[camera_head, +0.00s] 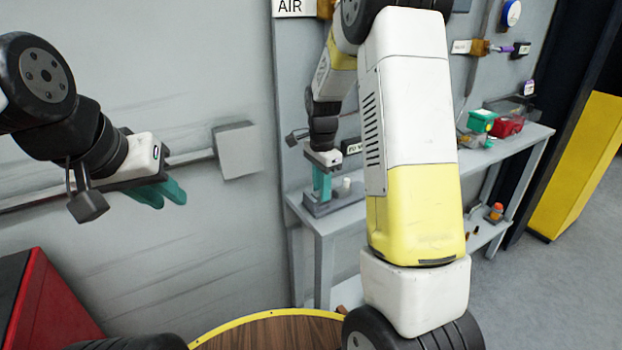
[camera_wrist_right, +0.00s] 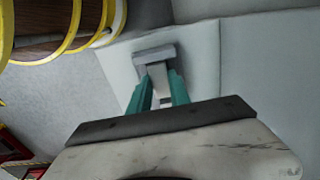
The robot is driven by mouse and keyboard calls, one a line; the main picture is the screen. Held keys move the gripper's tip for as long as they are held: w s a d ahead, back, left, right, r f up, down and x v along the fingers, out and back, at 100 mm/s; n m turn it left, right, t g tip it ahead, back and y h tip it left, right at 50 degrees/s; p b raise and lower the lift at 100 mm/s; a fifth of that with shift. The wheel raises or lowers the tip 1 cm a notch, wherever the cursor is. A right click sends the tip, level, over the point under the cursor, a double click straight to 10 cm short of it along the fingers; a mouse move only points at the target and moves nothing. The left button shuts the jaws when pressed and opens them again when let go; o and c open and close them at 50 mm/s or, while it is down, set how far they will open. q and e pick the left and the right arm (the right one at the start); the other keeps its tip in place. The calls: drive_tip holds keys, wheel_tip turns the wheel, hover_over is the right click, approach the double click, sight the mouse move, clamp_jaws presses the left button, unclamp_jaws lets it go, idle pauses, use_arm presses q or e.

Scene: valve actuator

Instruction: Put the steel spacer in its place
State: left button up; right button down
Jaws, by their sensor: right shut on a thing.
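My right gripper (camera_head: 322,188) reaches down at the left end of the wall bench, over a grey fixture (camera_head: 340,199). In the right wrist view its teal fingers (camera_wrist_right: 162,90) are shut on a small pale grey piece, which I take as the steel spacer (camera_wrist_right: 160,80). A grey block (camera_wrist_right: 153,53) lies just beyond the fingertips; I cannot tell whether the spacer touches it. The head view hides the spacer behind the fingers. My left gripper (camera_head: 167,196) hangs empty in front of the wall at the left, its teal fingertips apart.
A small white cylinder (camera_head: 346,184) stands by the fixture. Green (camera_head: 482,121) and red (camera_head: 507,127) boxes sit farther right on the bench (camera_head: 520,135). My right arm covers the bench's middle.

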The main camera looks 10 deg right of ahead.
drive_tip(key=shift+f, duration=0.35)
drive_tip(key=c, duration=1.2)
unclamp_jaws()
